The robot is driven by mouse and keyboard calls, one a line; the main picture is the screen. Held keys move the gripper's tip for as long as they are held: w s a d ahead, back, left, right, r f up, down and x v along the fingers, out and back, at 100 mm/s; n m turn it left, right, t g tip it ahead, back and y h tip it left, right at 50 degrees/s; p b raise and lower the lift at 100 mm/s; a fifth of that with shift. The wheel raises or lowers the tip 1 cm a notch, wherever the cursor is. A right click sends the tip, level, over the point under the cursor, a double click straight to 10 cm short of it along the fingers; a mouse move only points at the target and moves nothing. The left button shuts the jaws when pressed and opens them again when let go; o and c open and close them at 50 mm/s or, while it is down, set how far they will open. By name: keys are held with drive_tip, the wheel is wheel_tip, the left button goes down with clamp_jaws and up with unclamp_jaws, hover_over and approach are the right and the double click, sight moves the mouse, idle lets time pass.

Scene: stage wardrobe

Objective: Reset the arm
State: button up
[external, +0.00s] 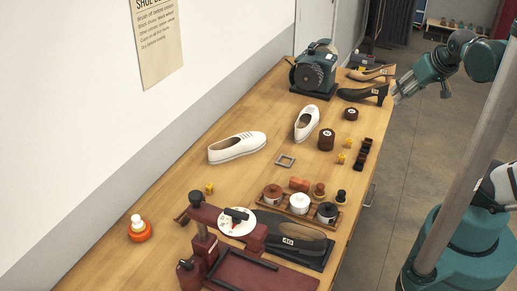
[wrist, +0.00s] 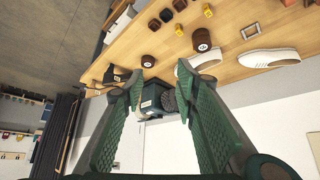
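My gripper (external: 422,91) is at the right of the external view, beside the far right edge of the workbench (external: 168,258) and a little apart from the dark high-heeled shoe (external: 362,94). In the wrist view my gripper (wrist: 163,80) shows its two green-padded fingers spread wide apart with nothing held between them. The teal bench machine (wrist: 153,98) shows behind the gap between the fingers. My teal arm (external: 460,250) stands to the right of the bench, over the floor.
Two white shoes (external: 237,147) (external: 307,122), dark round tins (external: 326,139), a wooden tray of jars (external: 299,205) and a dark red press (external: 222,235) stand on the bench. The bench machine (external: 314,70) is at its far end. Grey floor (external: 410,150) lies open between bench and arm.

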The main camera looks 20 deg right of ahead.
drive_tip(key=shift+f, duration=0.1)
drive_tip(key=shift+f+b, duration=1.65)
drive_tip(key=shift+b, duration=0.1)
